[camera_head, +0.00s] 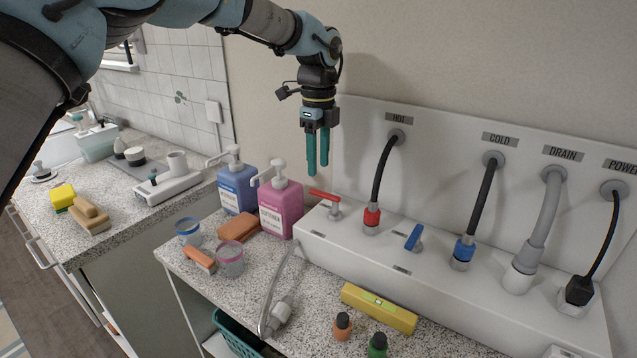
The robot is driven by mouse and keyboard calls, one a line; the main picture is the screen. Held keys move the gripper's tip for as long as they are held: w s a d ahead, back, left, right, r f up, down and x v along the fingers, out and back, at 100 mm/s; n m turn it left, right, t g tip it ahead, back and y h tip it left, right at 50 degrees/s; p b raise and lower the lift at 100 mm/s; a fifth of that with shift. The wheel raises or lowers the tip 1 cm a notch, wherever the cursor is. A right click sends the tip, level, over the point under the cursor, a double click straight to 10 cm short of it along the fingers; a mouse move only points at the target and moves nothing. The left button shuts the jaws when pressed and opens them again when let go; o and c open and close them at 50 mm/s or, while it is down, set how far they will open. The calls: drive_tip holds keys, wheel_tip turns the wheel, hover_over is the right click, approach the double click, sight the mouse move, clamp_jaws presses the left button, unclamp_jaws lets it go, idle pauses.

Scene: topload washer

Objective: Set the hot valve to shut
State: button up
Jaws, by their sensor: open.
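The hot valve has a red lever handle (325,197) on a small metal stem, on the white ledge below the HOT label (399,117). The lever points to the left and slightly back in the head view. A red-collared hose (371,217) runs from the wall to the ledge just right of it. My gripper (317,172) points down with its two green fingers a little apart and empty. It hangs above the red lever and slightly left of it, apart from it.
A blue valve lever (414,238) and the cold hose (481,200) stand further right. A pink pump bottle (281,207) and a blue one (238,190) stand close left of the red lever. A yellow level (379,308) lies on the counter in front.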

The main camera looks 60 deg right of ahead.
drive_tip(key=shift+r+b, duration=0.4)
drive_tip(key=shift+r, duration=1.95)
drive_tip(key=w+a+f+n, duration=0.2)
drive_tip(key=w+a+n, duration=0.7)
drive_tip(key=w+a, duration=0.6)
drive_tip(key=w+a+f+n, duration=0.1)
drive_tip(key=w+a+n, duration=0.3)
drive_tip(key=a, duration=0.4)
drive_tip(key=w+a+f+n, duration=0.1)
drive_tip(key=w+a+n, duration=0.35)
drive_tip(key=a, duration=0.35)
drive_tip(key=s+a+f+n, duration=0.1)
drive_tip(key=a+n, duration=0.4)
drive_tip(key=a, duration=0.5)
drive_tip(key=s+a+f+n+t, duration=0.1)
drive_tip(key=s+a+f+n, duration=0.1)
drive_tip(key=a+n, duration=0.4)
drive_tip(key=s+a+f+n, duration=0.2)
drive_tip(key=a+n, duration=0.4)
drive_tip(key=a, duration=0.8)
drive_tip(key=shift+s+t, duration=0.3)
drive_tip(key=shift+s, duration=0.45)
